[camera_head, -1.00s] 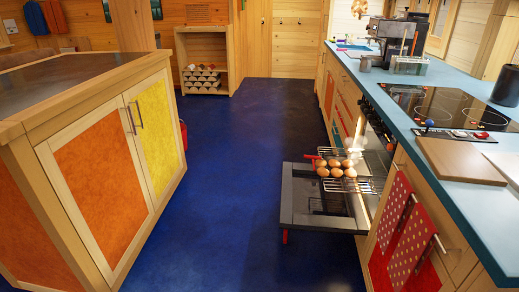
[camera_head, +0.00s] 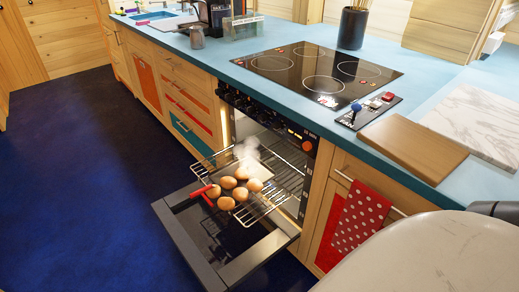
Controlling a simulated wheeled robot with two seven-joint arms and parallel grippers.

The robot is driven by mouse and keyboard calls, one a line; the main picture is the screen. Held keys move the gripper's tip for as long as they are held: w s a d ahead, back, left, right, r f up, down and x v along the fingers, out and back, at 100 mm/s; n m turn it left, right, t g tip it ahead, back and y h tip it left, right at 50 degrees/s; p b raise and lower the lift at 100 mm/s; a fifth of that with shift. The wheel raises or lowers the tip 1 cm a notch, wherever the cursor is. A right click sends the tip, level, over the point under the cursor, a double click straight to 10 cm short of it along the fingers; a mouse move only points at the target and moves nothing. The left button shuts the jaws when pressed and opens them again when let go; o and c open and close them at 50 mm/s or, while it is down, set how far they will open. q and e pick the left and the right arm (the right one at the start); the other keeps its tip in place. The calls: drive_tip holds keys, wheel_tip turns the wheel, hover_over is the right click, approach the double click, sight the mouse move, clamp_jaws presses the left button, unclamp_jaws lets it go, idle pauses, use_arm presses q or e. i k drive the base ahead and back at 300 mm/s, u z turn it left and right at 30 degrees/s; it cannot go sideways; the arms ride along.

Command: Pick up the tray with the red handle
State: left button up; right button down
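The red handle (camera_head: 199,191) sticks out at the front left of the pulled-out wire rack (camera_head: 283,180) of the open oven. Several round brown pieces, like eggs or buns (camera_head: 228,183), lie just behind the handle. A pale flat surface (camera_head: 258,170) shows behind them, perhaps part of the tray; the tray's outline is hard to make out. Pale steam rises over it. Neither of my grippers can be made out in the head view.
The oven door (camera_head: 186,242) is folded down over the blue floor (camera_head: 85,170). The blue counter (camera_head: 300,115) above holds a cooktop (camera_head: 318,72), a control panel (camera_head: 368,111) and a wooden board (camera_head: 414,147). A red dotted towel (camera_head: 358,218) hangs at right. Floor left of the oven is clear.

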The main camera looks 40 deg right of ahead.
sight(247, 174)
drive_tip(key=z, duration=0.9)
drive_tip(key=i, duration=0.85)
drive_tip(key=z, duration=0.8)
